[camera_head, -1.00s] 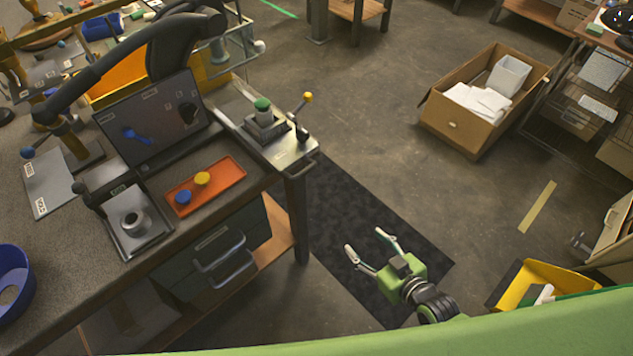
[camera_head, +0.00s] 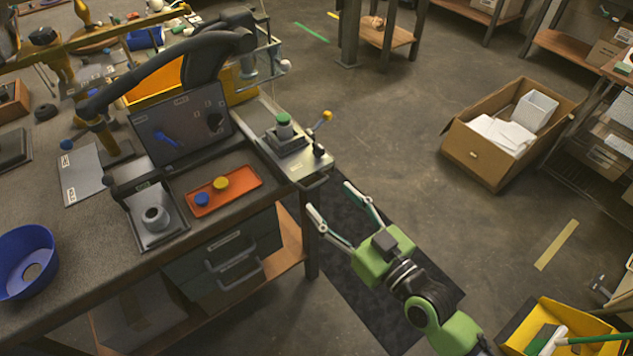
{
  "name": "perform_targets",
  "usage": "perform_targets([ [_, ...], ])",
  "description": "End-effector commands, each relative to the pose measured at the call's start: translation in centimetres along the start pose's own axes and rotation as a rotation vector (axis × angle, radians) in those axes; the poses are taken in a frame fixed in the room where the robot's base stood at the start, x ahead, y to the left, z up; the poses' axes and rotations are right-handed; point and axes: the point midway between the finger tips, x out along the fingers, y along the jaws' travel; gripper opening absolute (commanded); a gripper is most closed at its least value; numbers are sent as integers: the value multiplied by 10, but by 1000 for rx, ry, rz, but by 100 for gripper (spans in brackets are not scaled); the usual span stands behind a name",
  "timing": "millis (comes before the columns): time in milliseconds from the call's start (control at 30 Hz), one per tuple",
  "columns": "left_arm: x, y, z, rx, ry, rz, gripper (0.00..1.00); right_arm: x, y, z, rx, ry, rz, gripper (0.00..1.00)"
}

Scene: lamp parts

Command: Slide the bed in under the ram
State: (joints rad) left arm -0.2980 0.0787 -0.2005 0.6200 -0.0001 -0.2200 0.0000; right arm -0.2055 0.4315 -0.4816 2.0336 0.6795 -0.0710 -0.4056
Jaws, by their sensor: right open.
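The bed looks to be the bare metal plate (camera_head: 302,170) at the bench's right end, with a bar handle (camera_head: 318,181) on its front edge. It carries a dark stepped fixture (camera_head: 287,140) with a green-topped part (camera_head: 283,122) standing upright. A lever with a yellow knob (camera_head: 327,115) rises at its right side. The bed sticks out to the right of the dark upright panel (camera_head: 183,127). I cannot clearly make out the ram. My right gripper (camera_head: 331,197) is open and empty, its fingertips just in front of the handle. My left gripper is out of view.
An orange tray (camera_head: 237,193) with blue and yellow caps lies on the bench, beside a metal plate holding a grey ring (camera_head: 156,218). A blue bowl (camera_head: 25,264) stands at left. A cardboard box (camera_head: 470,157) and yellow bin (camera_head: 520,337) are on the right.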

Motion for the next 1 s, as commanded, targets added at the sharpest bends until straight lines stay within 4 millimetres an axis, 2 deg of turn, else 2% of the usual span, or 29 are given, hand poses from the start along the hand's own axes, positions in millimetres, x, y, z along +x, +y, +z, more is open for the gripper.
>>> perform_targets([
  [100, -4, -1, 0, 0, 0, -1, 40, 26, 0, -2, 0, 3, 1, 56],
  [300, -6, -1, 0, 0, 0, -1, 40, 53, 0, -1, 1, 1, 0, 56],
  [467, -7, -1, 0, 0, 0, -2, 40, 62, -1, 0, 0, 1, -1, 56],
  [733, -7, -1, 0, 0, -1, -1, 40, 62, -1, 0, -1, 0, -1, 56],
  [767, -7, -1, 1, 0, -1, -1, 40, 62, -1, 0, -1, 0, -1, 51],
  [900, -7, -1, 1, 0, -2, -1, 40, 62, -1, 0, 0, 0, -1, 15],
  [933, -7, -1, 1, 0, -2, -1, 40, 62, -1, 0, 0, 0, -1, 10],
  [1000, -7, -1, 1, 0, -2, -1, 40, 62, -1, 0, 0, -1, -2, 10],
])
